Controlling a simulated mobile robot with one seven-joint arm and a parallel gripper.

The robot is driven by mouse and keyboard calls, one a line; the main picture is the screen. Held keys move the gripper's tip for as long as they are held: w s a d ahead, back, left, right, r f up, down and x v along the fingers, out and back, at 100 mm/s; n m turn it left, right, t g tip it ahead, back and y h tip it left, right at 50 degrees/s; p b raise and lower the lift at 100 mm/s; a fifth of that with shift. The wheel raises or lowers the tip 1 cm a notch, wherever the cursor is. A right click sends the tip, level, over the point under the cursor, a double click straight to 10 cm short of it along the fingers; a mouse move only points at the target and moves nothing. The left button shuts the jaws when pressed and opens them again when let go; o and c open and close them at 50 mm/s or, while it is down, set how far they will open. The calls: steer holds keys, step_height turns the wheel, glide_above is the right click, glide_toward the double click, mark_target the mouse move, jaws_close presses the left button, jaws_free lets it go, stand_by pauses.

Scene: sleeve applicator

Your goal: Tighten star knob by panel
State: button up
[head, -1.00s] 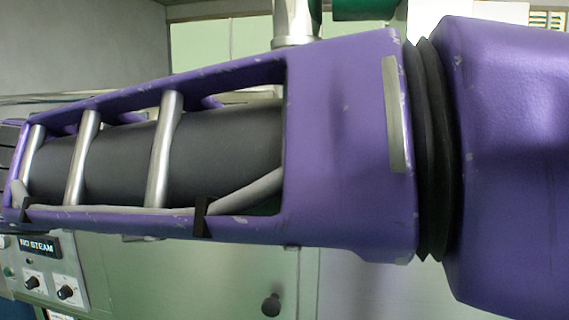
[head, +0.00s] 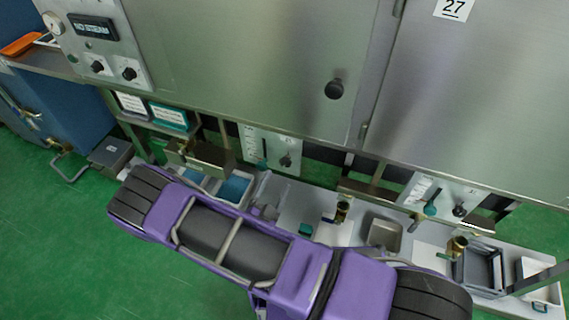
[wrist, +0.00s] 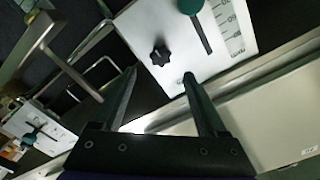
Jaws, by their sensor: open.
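A black star knob (wrist: 160,54) sits on a white panel (wrist: 222,50) with a scale, a slot and a teal handle (wrist: 190,5) in the wrist view. My gripper (wrist: 160,75) is open and empty. Its two fingertips stand apart, with the knob just beyond them and between them in the picture; I cannot tell the remaining gap. In the head view what seems the same panel (head: 255,140) is under the cabinet, with its knob (head: 286,161) at right. My purple arm lies below it; my gripper cannot be made out there.
A second panel (head: 422,187) with a similar knob (head: 459,210) is farther right. A low white bench (head: 300,190) carries a blue-lined tray (head: 233,187), a metal pan (head: 384,231) and grey trays (head: 480,268). Metal brackets hang beside the panels. Green floor is clear at lower left.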

mark_target(285, 164)
steer(key=x, duration=0.7)
steer(key=shift+w, duration=0.35)
jaws_close()
